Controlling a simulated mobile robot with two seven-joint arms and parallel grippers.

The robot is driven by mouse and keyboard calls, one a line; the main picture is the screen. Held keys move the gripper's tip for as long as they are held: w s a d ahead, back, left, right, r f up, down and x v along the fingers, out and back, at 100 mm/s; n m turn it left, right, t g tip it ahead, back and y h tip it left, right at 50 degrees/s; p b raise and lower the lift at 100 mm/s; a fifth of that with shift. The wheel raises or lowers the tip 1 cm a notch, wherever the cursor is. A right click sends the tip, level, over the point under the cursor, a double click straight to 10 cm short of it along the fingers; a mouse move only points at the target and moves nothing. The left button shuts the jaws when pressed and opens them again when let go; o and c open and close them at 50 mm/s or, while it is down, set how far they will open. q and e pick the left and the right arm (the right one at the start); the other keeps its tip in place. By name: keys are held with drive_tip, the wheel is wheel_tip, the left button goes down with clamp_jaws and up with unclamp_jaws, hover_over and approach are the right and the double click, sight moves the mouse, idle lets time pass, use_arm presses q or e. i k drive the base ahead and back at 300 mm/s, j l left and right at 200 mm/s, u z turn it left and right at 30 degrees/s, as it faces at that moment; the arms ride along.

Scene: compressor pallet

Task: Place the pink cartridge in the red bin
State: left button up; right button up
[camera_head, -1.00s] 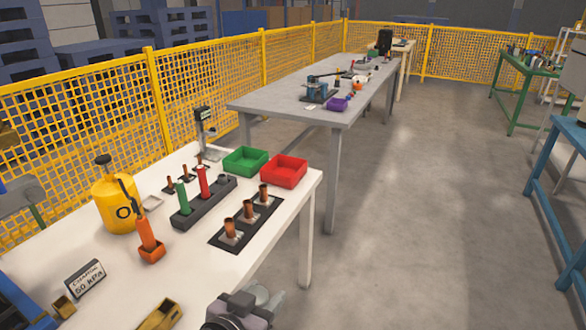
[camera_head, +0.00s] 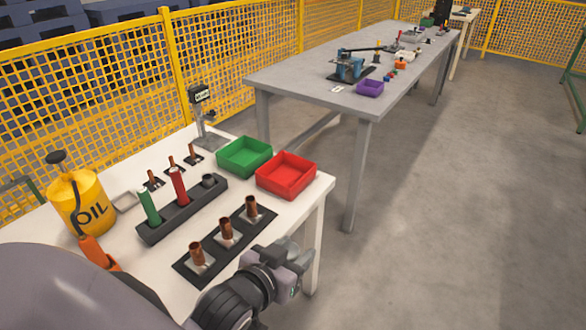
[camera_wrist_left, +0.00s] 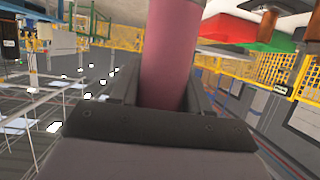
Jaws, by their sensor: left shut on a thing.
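The pink cartridge (camera_wrist_left: 172,55) fills the upper middle of the left wrist view, between the dark fingers of my left gripper. My left gripper (camera_head: 292,262) is shut on it. In the head view the gripper is beside the front right edge of the white table, nearer to me than the red bin. I cannot make out the cartridge there. The red bin (camera_head: 287,172) sits at the table's far right corner, and its visible inside looks empty. The bin also shows in the left wrist view (camera_wrist_left: 274,41). My right gripper is not in view.
A green bin (camera_head: 244,154) stands left of the red bin. A black holder with copper pieces (camera_head: 226,229) lies close to my gripper. A rack with a green and a red cylinder (camera_head: 180,185) and a yellow oil can (camera_head: 79,202) stand further left.

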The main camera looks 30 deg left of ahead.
sight(287, 181)
drive_tip(key=i+l+u, duration=0.1)
drive_tip(key=i+u, duration=0.35)
drive_tip(key=i+l+u, duration=0.7)
drive_tip(key=i+u, duration=0.15)
drive_tip(key=i+l+u, duration=0.45)
drive_tip(key=k+l, duration=0.05)
drive_tip(key=k, duration=0.05)
